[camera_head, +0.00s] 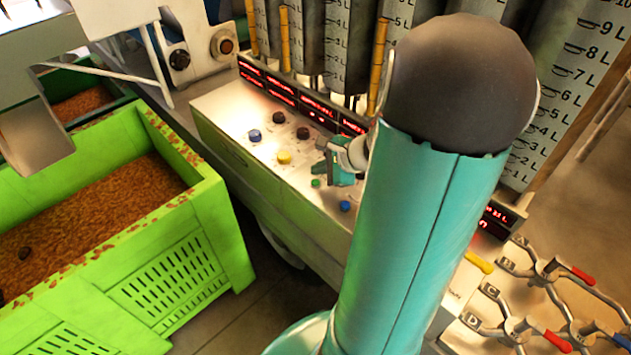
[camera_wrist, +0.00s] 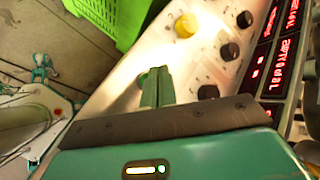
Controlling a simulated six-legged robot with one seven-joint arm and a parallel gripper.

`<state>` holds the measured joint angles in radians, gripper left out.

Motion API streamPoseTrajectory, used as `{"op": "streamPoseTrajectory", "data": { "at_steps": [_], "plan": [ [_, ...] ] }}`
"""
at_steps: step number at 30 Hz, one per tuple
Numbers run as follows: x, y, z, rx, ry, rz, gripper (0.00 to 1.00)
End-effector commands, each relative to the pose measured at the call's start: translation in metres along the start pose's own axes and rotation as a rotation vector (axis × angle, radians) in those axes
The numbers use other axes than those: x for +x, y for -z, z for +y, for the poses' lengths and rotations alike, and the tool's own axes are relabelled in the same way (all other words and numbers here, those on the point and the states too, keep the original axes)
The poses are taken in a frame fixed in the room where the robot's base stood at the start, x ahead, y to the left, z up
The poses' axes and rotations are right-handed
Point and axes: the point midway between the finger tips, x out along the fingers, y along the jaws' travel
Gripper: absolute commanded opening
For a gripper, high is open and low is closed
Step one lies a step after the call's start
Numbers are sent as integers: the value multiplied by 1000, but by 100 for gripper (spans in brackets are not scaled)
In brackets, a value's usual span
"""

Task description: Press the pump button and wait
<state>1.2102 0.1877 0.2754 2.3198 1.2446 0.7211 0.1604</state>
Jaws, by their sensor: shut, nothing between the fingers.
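A white control panel (camera_head: 225,105) carries several coloured buttons and dark knobs. A green button (camera_head: 316,183) sits beside my gripper (camera_head: 331,178). A yellow button (camera_head: 284,157) is to its upper left, and a blue button (camera_head: 345,206) is just below it. In the wrist view my gripper's fingers (camera_wrist: 157,76) are shut with nothing between them and point down at the panel. They partly hide a green button (camera_wrist: 144,80); I cannot tell whether they touch it. The yellow button (camera_wrist: 186,25) is farther off. No label marks the pump button legibly.
Red displays (camera_head: 300,101) line the panel's back, below grey cylinders (camera_head: 560,90) with litre scales. A green crate (camera_head: 205,215) of brown material stands left. Red-handled valves (camera_head: 557,341) are at the lower right. Dark knobs (camera_wrist: 230,51) lie beside the fingers.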

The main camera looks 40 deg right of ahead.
Motion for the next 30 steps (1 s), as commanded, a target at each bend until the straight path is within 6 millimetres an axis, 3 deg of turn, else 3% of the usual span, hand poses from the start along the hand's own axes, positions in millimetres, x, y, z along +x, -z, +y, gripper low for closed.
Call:
{"op": "streamPoseTrajectory", "data": {
  "at_steps": [7, 30],
  "plan": [
    [9, 7, 7, 0, -1, 1, 0],
    [9, 7, 7, 0, 0, 1, 0]
  ]
}}
